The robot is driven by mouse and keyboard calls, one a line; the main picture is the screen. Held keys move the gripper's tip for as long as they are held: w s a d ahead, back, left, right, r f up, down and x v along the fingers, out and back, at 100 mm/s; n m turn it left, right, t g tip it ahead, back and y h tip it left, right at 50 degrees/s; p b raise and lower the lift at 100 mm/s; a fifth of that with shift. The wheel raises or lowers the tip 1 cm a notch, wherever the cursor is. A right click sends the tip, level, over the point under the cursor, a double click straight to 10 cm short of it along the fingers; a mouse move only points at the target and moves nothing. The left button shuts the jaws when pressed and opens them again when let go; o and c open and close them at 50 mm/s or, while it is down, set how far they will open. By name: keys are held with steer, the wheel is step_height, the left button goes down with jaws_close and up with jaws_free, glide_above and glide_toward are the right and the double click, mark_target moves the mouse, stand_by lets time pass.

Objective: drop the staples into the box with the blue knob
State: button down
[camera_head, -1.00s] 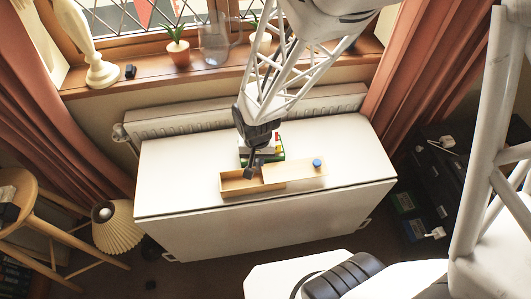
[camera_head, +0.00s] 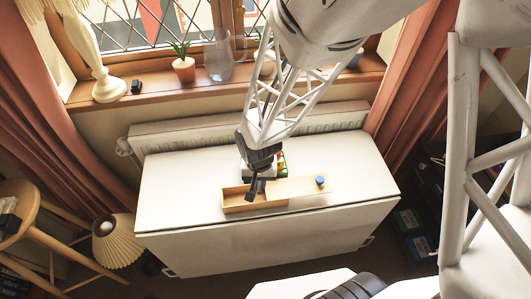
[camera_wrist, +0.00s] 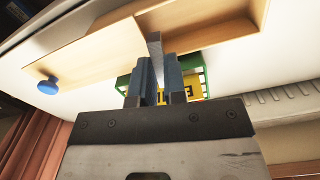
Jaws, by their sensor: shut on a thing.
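A pale wooden box (camera_head: 250,208) lies on the white table, with its flat lid (camera_head: 298,187) slid to the right and its left part open. The blue knob (camera_head: 320,181) stands on the lid's right end. In the wrist view the lid (camera_wrist: 95,50), the knob (camera_wrist: 47,86) and the open compartment (camera_wrist: 205,22) also show. My gripper (camera_head: 254,192) is over the open part, pointing down. It is shut on the staples, a thin grey strip (camera_wrist: 155,46) sticking out beyond the fingers (camera_wrist: 160,75). Whether the strip's end is below the rim I cannot tell.
A green and yellow item (camera_wrist: 195,84) stands just behind the box, partly hidden by my gripper. The rest of the white table (camera_head: 185,180) is clear. A radiator (camera_head: 195,130) and a window sill with plants lie behind it.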

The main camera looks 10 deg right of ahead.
steer(key=shift+f, duration=1.8)
steer(key=c, duration=1.1)
jaws_free()
steer(key=shift+r, duration=3.9)
